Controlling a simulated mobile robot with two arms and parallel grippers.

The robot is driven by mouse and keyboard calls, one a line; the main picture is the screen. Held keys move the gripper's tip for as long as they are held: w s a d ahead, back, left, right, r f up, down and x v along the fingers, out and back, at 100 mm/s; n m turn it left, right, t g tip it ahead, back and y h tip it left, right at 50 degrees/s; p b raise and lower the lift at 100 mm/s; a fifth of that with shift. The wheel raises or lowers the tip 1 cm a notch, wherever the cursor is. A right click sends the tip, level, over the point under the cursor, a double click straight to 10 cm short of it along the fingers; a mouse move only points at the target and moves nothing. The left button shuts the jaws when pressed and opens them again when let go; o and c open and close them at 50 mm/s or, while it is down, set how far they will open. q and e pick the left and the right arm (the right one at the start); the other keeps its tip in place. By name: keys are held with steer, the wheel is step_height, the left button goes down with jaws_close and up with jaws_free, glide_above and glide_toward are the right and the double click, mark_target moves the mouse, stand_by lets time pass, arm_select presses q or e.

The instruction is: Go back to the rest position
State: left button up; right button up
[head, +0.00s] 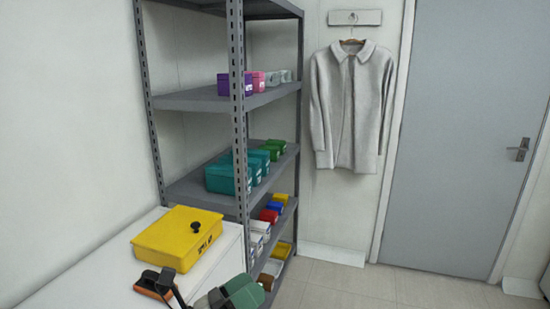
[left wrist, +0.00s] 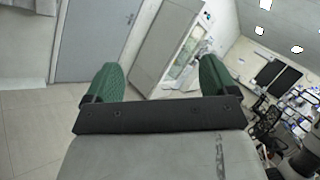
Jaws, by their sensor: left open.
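My left gripper (head: 229,296) shows at the bottom edge of the head view, with its green finger pads. It is beside the white cabinet's front right edge. In the left wrist view the gripper (left wrist: 160,82) has its two green fingers wide apart. Nothing is between them. The rest of my left arm is mostly cut off by the frame. My right gripper is not in view.
A yellow box (head: 178,238) and an orange and black item (head: 156,283) lie on the white cabinet (head: 75,283). A grey shelf rack (head: 200,98) holds several coloured boxes. A jacket (head: 350,105) hangs beside a grey door (head: 465,130). Floor (head: 345,288) before the door is clear.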

arm_select(q)
steer(key=s+a+f+n+t+y, duration=0.25)
steer(key=a+f+n+y, duration=0.6)
steer(key=n, duration=0.75)
steer(key=s+a+f+n+t+y, duration=0.1)
steer(key=s+a+f+n+y, duration=0.4)
steer(key=n+y, duration=0.8)
steer(key=s+a+f+n+g+h, duration=0.1)
steer(key=s+f+n+g+h, duration=0.1)
steer(key=s+f+n+g, duration=0.55)
steer(key=s+a+f+n+g+h, duration=0.15)
steer(key=s+g, duration=0.25)
steer(key=s, duration=0.6)
step_height(320, 180, down, 28)
steer(key=g, duration=0.1)
steer(key=s+a+f+g, duration=0.1)
steer(key=s+a+f, duration=0.1)
steer(key=s+f, duration=1.2)
steer(key=shift+s+a+f+g, duration=0.2)
steer(key=shift+s+f+g, duration=0.15)
steer(key=shift+s, duration=0.75)
